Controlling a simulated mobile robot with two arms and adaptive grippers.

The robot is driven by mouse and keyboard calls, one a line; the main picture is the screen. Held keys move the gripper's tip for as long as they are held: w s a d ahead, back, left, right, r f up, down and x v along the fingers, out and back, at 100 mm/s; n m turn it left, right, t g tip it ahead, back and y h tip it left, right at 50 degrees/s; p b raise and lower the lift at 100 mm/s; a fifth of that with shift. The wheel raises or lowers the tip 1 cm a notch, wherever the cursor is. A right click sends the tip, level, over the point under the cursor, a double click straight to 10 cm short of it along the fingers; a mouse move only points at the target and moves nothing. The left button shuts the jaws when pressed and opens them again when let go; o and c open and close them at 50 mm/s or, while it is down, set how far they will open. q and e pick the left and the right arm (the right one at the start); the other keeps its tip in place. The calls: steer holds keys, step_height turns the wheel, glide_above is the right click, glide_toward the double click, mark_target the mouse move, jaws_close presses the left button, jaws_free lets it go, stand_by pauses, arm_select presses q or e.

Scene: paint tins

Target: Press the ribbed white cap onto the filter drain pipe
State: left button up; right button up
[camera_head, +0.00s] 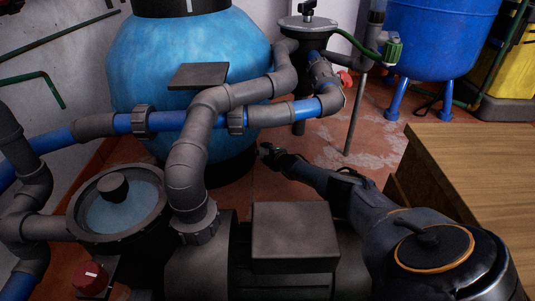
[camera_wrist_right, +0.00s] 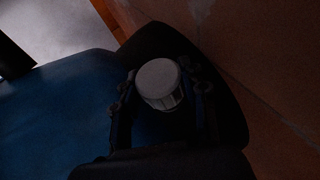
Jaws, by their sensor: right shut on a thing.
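The ribbed white cap (camera_wrist_right: 158,82) is between the fingers of my right gripper (camera_wrist_right: 163,92) in the right wrist view. Its smooth round top faces the camera and its ribbed side shows below. My right gripper (camera_head: 268,152) is shut on the cap and reaches low beside the big blue filter tank (camera_head: 190,60) in the head view. The cap is not visible in the head view. The filter drain pipe cannot be made out in either view, so I cannot tell whether the cap touches it. My left gripper is not in view.
Grey and blue pipes (camera_head: 212,110) cross in front of the tank, left of my right arm. The pump's grey box (camera_head: 292,232) stands below my forearm. A wooden table (camera_head: 480,165) is close on the right. Some tiled floor (camera_head: 350,165) is bare beyond the gripper.

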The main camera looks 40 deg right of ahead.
steer(key=shift+w+a, duration=0.2)
steer(key=shift+a, duration=0.1)
steer(key=shift+w+r, duration=0.1)
stand_by(0.4)
stand_by(0.6)
steer(key=shift+s+d, duration=0.4)
steer(key=shift+s, duration=0.05)
stand_by(0.6)
steer(key=shift+w+a+b, duration=0.3)
steer(key=shift+w+a, duration=0.2)
steer(key=shift+a, duration=0.05)
stand_by(1.0)
steer(key=o, duration=1)
steer(key=shift+o, duration=0.2)
steer(key=shift+a, duration=0.1)
steer(key=shift+a+f, duration=0.1)
steer(key=shift+f, duration=0.1)
